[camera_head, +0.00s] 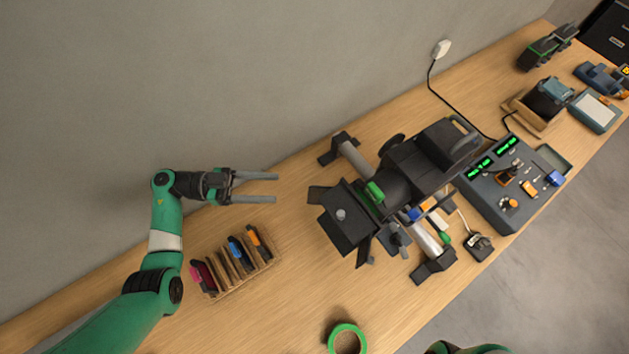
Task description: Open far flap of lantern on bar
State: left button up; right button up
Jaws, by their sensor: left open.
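The black lantern (395,178) lies across a grey bar (356,158) held in black stands on the wooden bench. Its front end points left toward my left arm. A broad dark plate (352,232) with a small grey knob covers the front, and smaller dark flaps stick out at its wall side (319,194) and its near side (365,251). I cannot tell for certain how far each flap is folded. My left gripper (276,188) is open and empty, left of the lantern, its fingers pointing right, apart from the flaps. My right gripper is out of view.
A wooden rack (240,283) with coloured-handled items stands below the left gripper. A green tape roll (347,338) lies at the front edge. A fader console (490,200) stands right of the lantern. The grey wall runs behind. Bare bench lies between rack and lantern.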

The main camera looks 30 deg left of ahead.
aim_at(315, 190)
pick_arm(q)
jog(key=x, duration=1.1)
jog(key=shift+d+f+p, duration=0.15)
jog(key=shift+d+p, duration=0.1)
jog(key=shift+p, duration=0.1)
grip_shut()
